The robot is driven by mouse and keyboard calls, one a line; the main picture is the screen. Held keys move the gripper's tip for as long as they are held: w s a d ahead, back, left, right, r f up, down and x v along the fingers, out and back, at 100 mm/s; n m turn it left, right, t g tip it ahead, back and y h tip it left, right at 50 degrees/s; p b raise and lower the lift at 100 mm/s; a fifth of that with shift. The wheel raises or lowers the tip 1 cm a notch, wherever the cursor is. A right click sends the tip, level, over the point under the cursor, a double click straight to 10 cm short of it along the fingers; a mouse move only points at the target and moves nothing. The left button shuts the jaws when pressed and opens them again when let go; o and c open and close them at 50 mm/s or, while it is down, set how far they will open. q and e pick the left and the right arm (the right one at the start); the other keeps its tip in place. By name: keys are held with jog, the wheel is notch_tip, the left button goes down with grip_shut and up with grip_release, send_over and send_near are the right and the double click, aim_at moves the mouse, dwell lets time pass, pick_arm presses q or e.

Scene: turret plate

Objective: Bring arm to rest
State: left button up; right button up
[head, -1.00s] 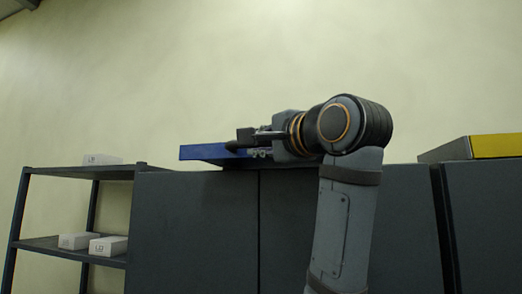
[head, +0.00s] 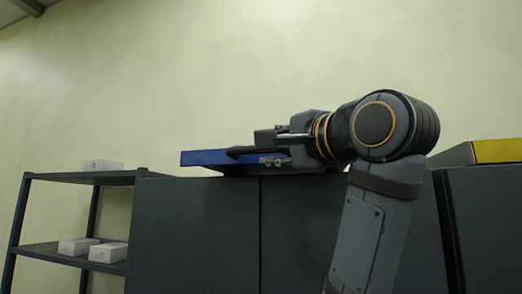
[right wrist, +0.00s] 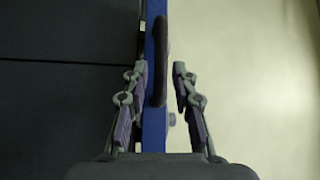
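My right arm comes up from the lower right in the head view. Its right gripper (head: 262,140) points left beside a flat blue block (head: 205,158) lying on top of a dark grey cabinet (head: 195,225). In the right wrist view the two fingers (right wrist: 160,68) are spread. The blue block (right wrist: 155,125) and its black handle (right wrist: 161,60) lie between them. A gap shows on the right side; the left finger is close to the block's edge, and I cannot tell if it touches. My left gripper is out of view.
A dark shelf rack (head: 60,178) with white boxes (head: 108,252) stands left of the cabinet. A yellow-topped block (head: 498,150) lies on another cabinet (head: 490,225) at the right. The air above the cabinets is free up to the pale wall.

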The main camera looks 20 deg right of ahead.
jog(key=v, duration=0.3)
jog(key=shift+s, duration=0.1)
jog(key=shift+f, duration=0.1)
